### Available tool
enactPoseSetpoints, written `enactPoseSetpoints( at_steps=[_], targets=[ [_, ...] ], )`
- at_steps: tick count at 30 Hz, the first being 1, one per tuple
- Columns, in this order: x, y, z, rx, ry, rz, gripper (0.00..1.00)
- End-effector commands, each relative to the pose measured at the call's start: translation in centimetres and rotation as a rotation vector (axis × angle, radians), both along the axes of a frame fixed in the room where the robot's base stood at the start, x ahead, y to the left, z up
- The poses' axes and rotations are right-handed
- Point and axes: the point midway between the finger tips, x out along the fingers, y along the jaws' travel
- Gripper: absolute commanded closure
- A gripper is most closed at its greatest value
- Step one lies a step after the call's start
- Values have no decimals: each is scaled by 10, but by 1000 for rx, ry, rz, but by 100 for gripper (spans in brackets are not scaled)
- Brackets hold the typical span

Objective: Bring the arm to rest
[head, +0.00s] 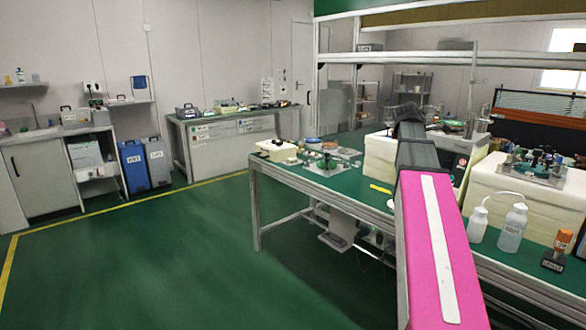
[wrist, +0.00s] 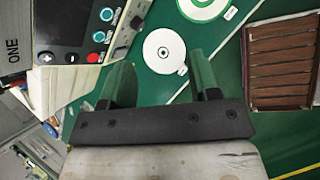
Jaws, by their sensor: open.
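My gripper (wrist: 158,84) shows in the wrist view with its two green fingers apart, open, and nothing between them. Beyond the fingers lies a green surface with a white disc (wrist: 164,51) on it. In the head view my pink and grey arm reaches forward over the green-topped workbench (head: 335,185). The gripper's fingers cannot be made out there; the dark far end of the arm is in front of the equipment at the back of the bench.
A control panel with buttons (wrist: 85,25) is close by the left finger. A brown slatted tray (wrist: 281,62) lies at right. White bottles (head: 512,228) and a white block (head: 520,195) stand right of my arm. Green floor (head: 170,250) at left is clear.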

Motion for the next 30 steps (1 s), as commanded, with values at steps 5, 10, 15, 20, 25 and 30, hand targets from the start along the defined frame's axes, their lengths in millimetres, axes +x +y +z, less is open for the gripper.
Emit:
enactPoseSetpoints(
  at_steps=[5,10,15,20,25,30],
  targets=[
    [-2,39,-79,111,-72,-130,44],
    [-10,76,-146,214,-132,-273,44],
    [-24,113,-209,314,-177,-432,44],
    [-45,148,-264,400,-206,-596,44],
    [-73,183,-319,476,-223,-786,44],
    [-106,217,-368,536,-230,-988,44]
  ],
)
